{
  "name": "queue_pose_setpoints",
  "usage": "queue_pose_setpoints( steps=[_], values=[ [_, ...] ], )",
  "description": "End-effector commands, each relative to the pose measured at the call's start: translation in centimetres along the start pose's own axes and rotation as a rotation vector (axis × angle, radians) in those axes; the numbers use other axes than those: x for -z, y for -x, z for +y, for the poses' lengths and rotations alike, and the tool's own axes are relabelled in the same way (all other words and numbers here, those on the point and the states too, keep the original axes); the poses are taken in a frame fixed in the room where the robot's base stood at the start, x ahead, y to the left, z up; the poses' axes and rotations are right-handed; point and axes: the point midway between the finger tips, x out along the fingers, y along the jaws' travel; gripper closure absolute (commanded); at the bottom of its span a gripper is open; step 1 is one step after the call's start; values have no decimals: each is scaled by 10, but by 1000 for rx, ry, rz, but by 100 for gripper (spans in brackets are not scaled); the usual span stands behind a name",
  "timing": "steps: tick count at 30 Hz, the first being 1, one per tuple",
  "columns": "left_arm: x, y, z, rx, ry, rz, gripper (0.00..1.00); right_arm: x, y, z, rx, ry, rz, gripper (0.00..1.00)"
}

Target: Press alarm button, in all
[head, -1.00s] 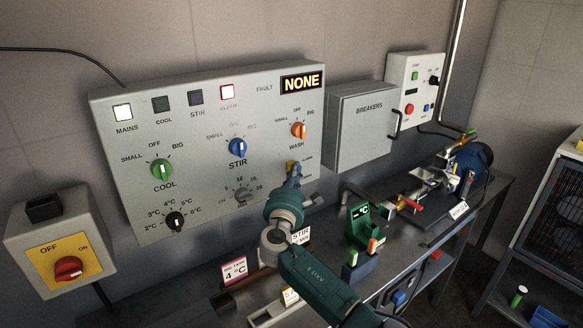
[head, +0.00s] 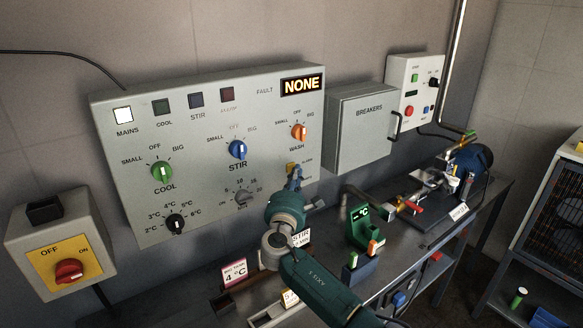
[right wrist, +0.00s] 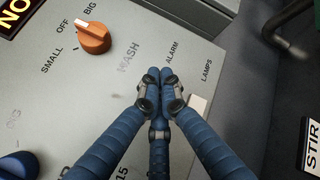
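The grey control panel (head: 200,130) carries a small yellow alarm button (head: 290,167) at its lower right, under the orange wash knob (head: 299,131). My right gripper (head: 295,176) is right at the button and partly covers it. In the right wrist view the blue fingers (right wrist: 160,78) are shut together, tips against or very near the panel below the ALARM label (right wrist: 172,52). They hide the button there, so contact cannot be told. The alarm lamp (head: 227,95) is dark. The fault display (head: 302,84) reads NONE. My left gripper is not in view.
A white lamps button (right wrist: 197,104) sits just right of my fingers. The breakers box (head: 362,130) stands right of the panel. Below is a bench with a 4 °C card (head: 234,271) and a green meter (head: 361,224). A red-yellow switch (head: 68,270) is at left.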

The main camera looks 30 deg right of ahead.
Motion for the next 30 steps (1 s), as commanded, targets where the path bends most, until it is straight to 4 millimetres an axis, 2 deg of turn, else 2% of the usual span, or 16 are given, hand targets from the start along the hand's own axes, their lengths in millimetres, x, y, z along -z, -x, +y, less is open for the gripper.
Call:
queue_pose_setpoints(
  steps=[14,22,30],
  values=[
    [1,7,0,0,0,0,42,-5,6,-4,1,1,-1,100],
    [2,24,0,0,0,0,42,-20,23,-16,2,0,0,100],
    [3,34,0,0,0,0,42,-29,38,-28,1,1,0,100]
  ],
)
